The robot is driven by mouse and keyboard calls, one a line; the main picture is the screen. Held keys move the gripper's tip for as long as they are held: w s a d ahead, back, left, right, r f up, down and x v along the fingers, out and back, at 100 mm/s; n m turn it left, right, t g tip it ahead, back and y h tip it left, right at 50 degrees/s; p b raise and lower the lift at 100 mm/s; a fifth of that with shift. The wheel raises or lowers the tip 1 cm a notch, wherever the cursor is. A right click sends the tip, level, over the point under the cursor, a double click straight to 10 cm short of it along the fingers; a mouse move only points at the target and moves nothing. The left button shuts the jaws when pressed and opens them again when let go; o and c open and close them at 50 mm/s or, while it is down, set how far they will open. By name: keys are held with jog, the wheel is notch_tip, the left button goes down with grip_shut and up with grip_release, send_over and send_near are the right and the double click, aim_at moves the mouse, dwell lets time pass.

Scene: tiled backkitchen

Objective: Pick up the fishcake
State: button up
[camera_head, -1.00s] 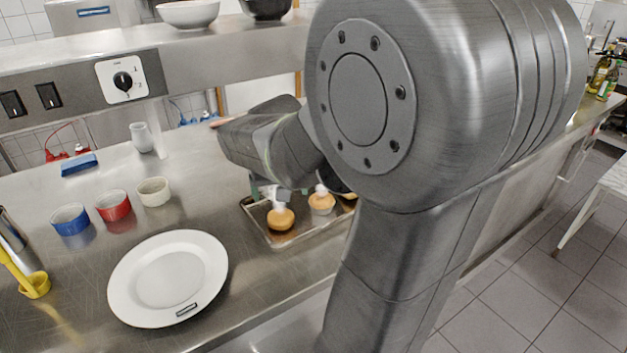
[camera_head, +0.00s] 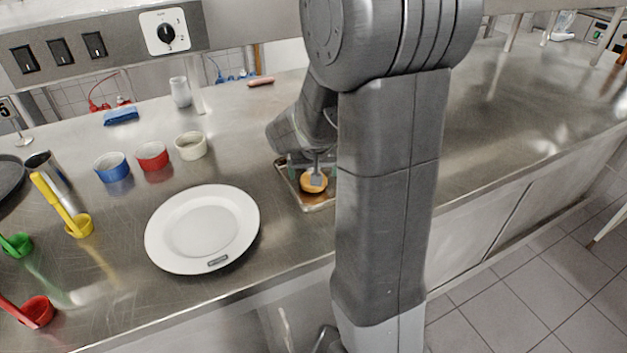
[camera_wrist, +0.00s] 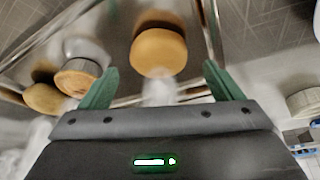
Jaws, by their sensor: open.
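A round golden-brown fishcake (camera_head: 313,186) lies in a shallow metal tray (camera_head: 318,207) on the steel counter. In the wrist view the fishcake (camera_wrist: 158,50) is between and just beyond the two green fingertips. My gripper (camera_wrist: 160,72) is open, with a finger to either side and nothing held. In the head view my gripper (camera_head: 313,161) is over the tray, partly hidden by my arm. A blurred pale piece (camera_wrist: 159,93) shows between the fishcake and my palm; I cannot tell what it is. Two more round brown pieces (camera_wrist: 78,82) (camera_wrist: 43,98) are left in the wrist view.
A white plate (camera_head: 202,229) stands left of the tray. Blue (camera_head: 112,167), red (camera_head: 152,156) and cream (camera_head: 191,146) bowls stand behind it. Coloured ladles (camera_head: 78,225) are at the left.

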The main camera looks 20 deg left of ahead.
jog(key=shift+x, duration=1.6)
jog(key=c, duration=1.1)
jog(key=shift+r, duration=0.1)
